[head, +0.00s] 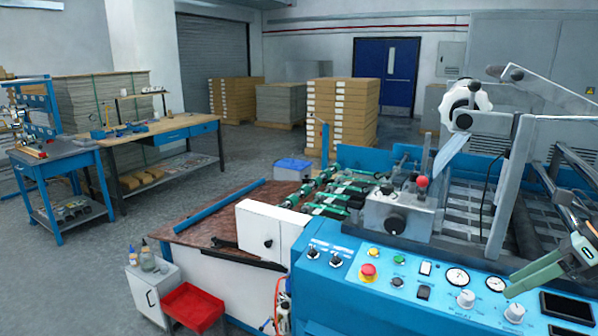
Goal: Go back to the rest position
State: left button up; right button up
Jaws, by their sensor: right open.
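My right gripper (545,272) is at the right edge of the head view, partly cut off by the frame. Its pale green finger points down and left over the right part of the blue control panel (330,290). The jaws are open, and I see nothing held between them. I cannot tell how far the finger is above the panel. My left gripper is not in view. The laminating machine fills the right side, with a white handwheel (466,97) on its upper frame and a grey box with a red knob (421,182) on its bed.
The panel carries a red stop button (368,270), dials and knobs close to my right gripper. A red bin (194,307) and a small white cabinet (152,290) stand front left. A wooden workbench (150,133) and stacked cartons (342,115) stand behind.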

jog(key=s+d+f+m+t+y, duration=0.1)
jog(key=s+d+f+m+t, duration=0.15)
jog(key=f+m, duration=0.5)
jog(key=s+d+f+m+t, duration=0.2)
jog(key=f+m+t, duration=0.3)
jog(key=f, duration=0.4)
jog(key=s+a+f+m+t+h, duration=0.1)
jog(key=s+a+f+m+h, duration=0.15)
jog(key=f+m, duration=0.4)
jog(key=s+a+f+m+t+h, duration=0.1)
jog(key=s+a+f+m+h, duration=0.1)
jog(key=s+f+m, duration=0.35)
jog(key=s+a+f+m+g, duration=0.1)
jog(key=s+a+f+m, duration=0.1)
jog(key=a+m, duration=0.3)
jog(key=s+a+f+m+g, duration=0.1)
jog(key=s+a+f+m, duration=0.2)
jog(key=a, duration=0.7)
jog(key=s+a+f+m+g, duration=0.2)
jog(key=a+f+m, duration=0.4)
jog(key=a+m, duration=0.2)
jog(key=shift+s+a+m+h, duration=0.15)
jog(key=shift+s+m+h, duration=0.15)
jog(key=shift+m, duration=0.25)
jog(key=shift+w, duration=0.1)
